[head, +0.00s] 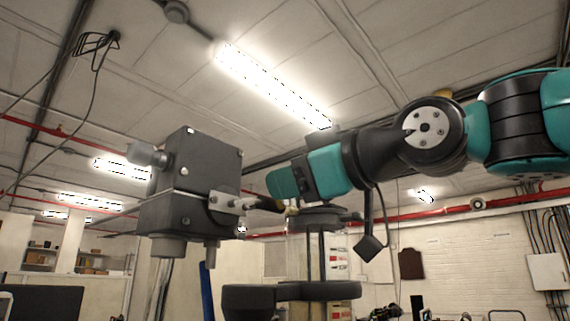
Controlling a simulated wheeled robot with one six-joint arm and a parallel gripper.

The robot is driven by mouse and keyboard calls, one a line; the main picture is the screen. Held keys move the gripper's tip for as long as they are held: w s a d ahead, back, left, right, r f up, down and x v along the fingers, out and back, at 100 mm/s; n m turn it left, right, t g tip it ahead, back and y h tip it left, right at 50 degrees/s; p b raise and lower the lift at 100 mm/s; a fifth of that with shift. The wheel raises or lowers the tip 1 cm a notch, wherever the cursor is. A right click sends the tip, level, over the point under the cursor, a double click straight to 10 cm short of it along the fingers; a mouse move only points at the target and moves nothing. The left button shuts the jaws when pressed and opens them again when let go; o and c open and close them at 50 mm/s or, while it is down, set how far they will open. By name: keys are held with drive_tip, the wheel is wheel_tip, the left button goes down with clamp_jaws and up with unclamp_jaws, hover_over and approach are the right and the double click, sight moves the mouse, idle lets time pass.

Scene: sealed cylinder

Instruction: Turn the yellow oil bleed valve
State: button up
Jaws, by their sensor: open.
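My teal and black arm reaches in from the right at the height of a dark grey boxy unit. My gripper (266,204) seems to be the small dark part at the arm's end, open, close to the metal bracket (226,202) on the unit's right side. I cannot tell whether they touch. The grey unit (180,170) has round stubs on its left and underside. A small yellowish spot (291,210) shows beside the arm's end. I cannot tell whether it is the oil bleed valve, and no clear yellow valve shows.
Dark rounded parts (290,291) stand below the arm's end. Ceiling lights (272,84), red pipes (470,209) and white walls lie behind. Shelves (92,262) stand at the far left.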

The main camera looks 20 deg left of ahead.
drive_tip(key=shift+w+a, duration=0.25)
drive_tip(key=shift+a, duration=0.4)
clamp_jaws()
